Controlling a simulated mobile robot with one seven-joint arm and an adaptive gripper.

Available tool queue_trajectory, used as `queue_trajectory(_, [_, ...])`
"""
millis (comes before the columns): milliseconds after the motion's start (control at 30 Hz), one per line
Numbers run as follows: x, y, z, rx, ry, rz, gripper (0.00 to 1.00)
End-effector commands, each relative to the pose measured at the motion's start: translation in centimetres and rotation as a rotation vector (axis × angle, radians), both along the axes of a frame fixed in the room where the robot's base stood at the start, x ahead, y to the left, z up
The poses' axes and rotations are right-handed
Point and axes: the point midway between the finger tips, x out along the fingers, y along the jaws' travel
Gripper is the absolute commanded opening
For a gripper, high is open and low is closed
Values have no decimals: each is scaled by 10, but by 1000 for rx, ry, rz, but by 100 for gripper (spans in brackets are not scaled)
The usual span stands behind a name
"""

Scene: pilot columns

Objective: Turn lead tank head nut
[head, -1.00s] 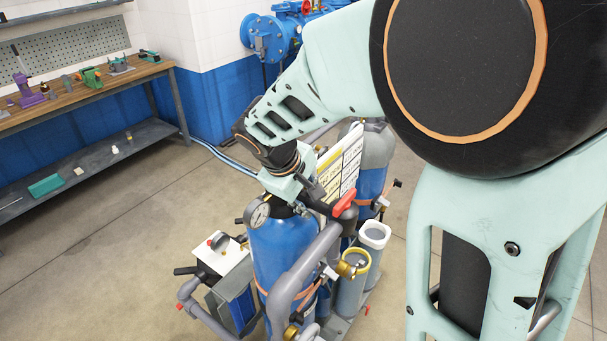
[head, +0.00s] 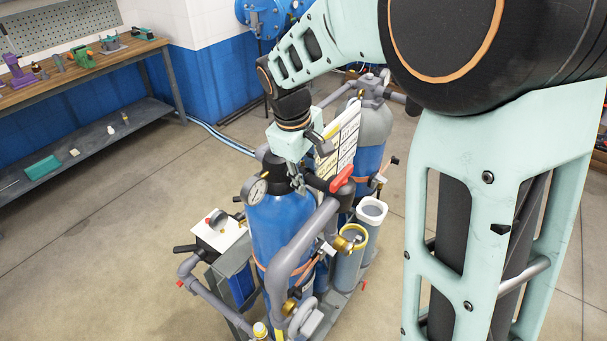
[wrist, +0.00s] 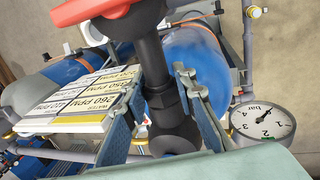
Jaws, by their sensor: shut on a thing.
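The lead tank (head: 278,226) is a blue cylinder standing upright at the front of the skid, with a dark top. Its head nut (wrist: 164,98) is a dark collar on a black vertical pipe in the wrist view. My gripper (wrist: 158,92) is shut on this nut, with one finger on each side. In the head view my gripper (head: 298,182) reaches down onto the tank top and hides most of the nut. A red-handled valve (head: 342,179) sits beside it; its red handle (wrist: 92,10) also shows in the wrist view.
A pressure gauge (head: 257,190) is close to my gripper; its dial (wrist: 263,121) shows at right in the wrist view. A label board (head: 340,143) stands close behind. Floor at left is clear.

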Motion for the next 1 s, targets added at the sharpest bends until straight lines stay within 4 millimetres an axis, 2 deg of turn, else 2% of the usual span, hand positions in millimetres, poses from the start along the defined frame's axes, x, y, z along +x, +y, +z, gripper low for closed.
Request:
queue_trajectory(367, [0,-1,-1,140,183,-4,0])
queue_trajectory(767, [0,-2,-2,172,226,-6,0])
queue_trajectory(800, [-1,-1,-1,179,236,-2,27])
queue_trajectory(1000, [-1,0,-1,176,231,0,46])
